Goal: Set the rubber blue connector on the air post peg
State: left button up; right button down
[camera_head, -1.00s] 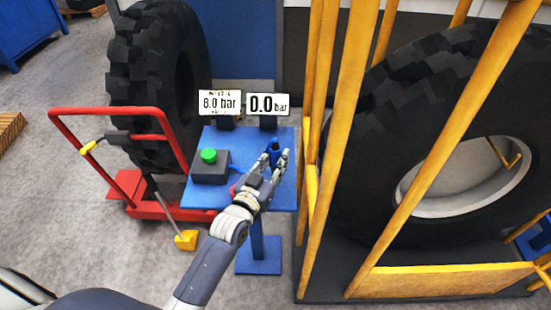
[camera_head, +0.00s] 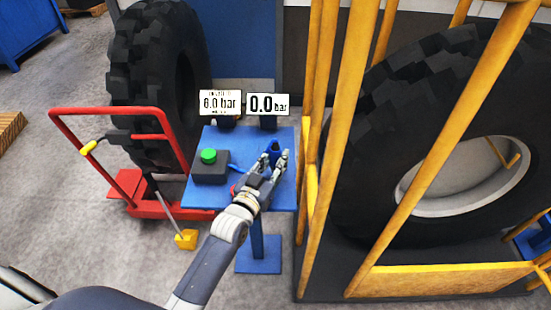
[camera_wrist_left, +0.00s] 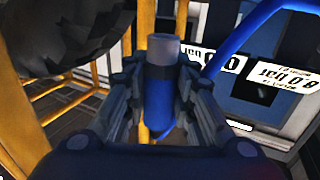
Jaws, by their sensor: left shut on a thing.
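My left gripper (camera_head: 276,160) is over the right part of the blue post table (camera_head: 282,195), its fingers on either side of the blue connector (camera_head: 273,149). In the left wrist view, the gripper (camera_wrist_left: 164,88) is shut on the connector (camera_wrist_left: 158,92), a blue sleeve with a grey cylindrical end (camera_wrist_left: 163,47) pointing away from the palm. A blue hose (camera_wrist_left: 240,38) curves up to the right. I cannot make out a separate peg; the fingers may hide it. My right gripper is not in view.
A dark box with a green button (camera_head: 208,156) sits on the table's left. Two signs (camera_head: 219,103), (camera_head: 268,104) stand behind, the right one reading 0.0 bar. Yellow cage bars (camera_head: 330,150) rise close on the right, around a big tyre (camera_head: 440,100). A red trolley (camera_head: 150,210) stands left.

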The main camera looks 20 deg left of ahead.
pick_arm(q)
jog(key=shift+f+b, duration=1.05)
jog(key=shift+f, duration=0.65)
jog(key=o, duration=1)
jog(key=s+a, duration=0.1)
jog(key=s, duration=1.1)
jog(key=shift+a, duration=0.3)
